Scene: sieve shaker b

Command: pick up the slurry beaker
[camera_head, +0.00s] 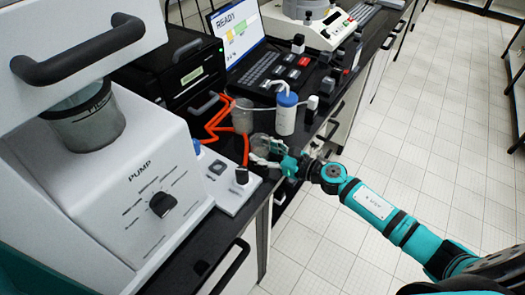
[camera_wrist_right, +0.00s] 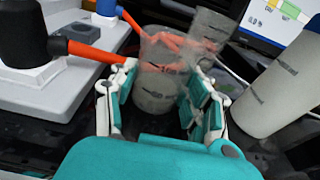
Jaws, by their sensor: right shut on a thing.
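A clear glass beaker with dark markings (camera_wrist_right: 158,88), which I take to be the slurry beaker, stands between the fingers of my right gripper (camera_wrist_right: 160,105) in the right wrist view. The fingers press on it from both sides. In the head view my right gripper (camera_head: 272,160) reaches in from the right at the bench's front edge, and the beaker (camera_head: 262,144) shows partly behind it. From these views I cannot tell whether its base touches the bench. My left gripper is not in view.
A second clear beaker (camera_head: 242,114) stands just behind, near orange tubing (camera_head: 213,118). A white bottle with a blue cap (camera_head: 286,115) stands close to the right. The pump unit (camera_head: 150,190) fills the left. Open floor lies to the right.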

